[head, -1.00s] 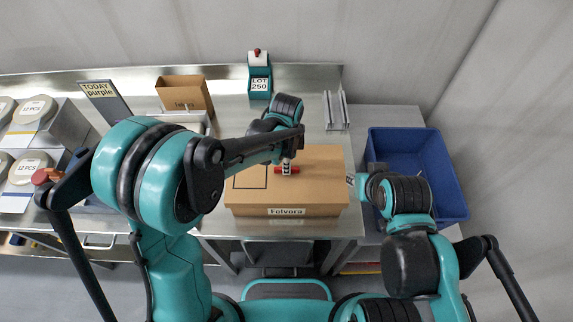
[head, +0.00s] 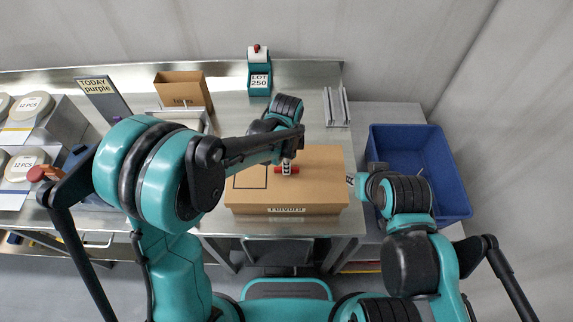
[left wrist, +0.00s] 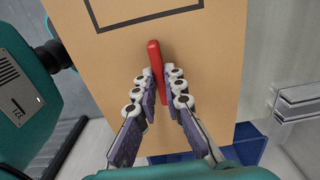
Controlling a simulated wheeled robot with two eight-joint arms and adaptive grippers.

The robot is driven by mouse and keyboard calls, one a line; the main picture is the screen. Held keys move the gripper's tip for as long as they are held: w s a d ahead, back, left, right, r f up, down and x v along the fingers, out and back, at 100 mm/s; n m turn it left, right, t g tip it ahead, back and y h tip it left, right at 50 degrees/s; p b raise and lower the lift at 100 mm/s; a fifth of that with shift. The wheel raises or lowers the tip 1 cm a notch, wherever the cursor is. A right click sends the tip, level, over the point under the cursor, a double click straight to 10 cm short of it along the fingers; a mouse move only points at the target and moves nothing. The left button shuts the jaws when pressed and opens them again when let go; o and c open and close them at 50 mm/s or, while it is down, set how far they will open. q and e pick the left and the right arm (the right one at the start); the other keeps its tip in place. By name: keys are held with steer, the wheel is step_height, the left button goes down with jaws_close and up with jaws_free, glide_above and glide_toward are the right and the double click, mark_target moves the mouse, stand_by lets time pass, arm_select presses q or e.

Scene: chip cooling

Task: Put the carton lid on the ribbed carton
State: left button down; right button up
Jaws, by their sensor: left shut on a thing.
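The carton lid (head: 318,163) is a flat brown cardboard panel with a dark printed square and a red bar handle (left wrist: 157,72). My left gripper (head: 287,166) is above the lid and shut on its red handle; in the left wrist view the fingers (left wrist: 160,84) flank the bar. The carton with its white Felvora label (head: 286,209) is under the lid, mostly hidden; only a low front strip shows, so I cannot tell how fully the lid is seated. My right gripper (head: 352,181) is at the lid's right edge, its fingers mostly hidden by its arm.
A blue bin (head: 447,188) stands right on a lower grey surface. A label dispenser marked LOT 250 (head: 259,82), a brown open box (head: 183,91) and a metal rail (head: 337,107) stand at the back. A TODAY purple sign (head: 102,99) and lidded tubs (head: 30,106) are left.

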arm_select(q)
steer(key=shift+f, duration=0.3)
steer(key=c, duration=1.5)
jaws_free()
steer(key=shift+c, duration=0.2)
step_height(320, 180, up, 12)
steer(key=s+a+f+n+t+b, duration=0.3)
steer(key=s+a+f+n+b, duration=0.2)
steer(key=a+n, duration=0.4)
steer(key=s+a+f+n+t+b, duration=0.4)
steer(key=s+a+n+b, duration=0.3)
steer(key=a+n, duration=0.1)
steer(key=shift+a+f+n, duration=0.4)
steer(key=shift+n, duration=0.1)
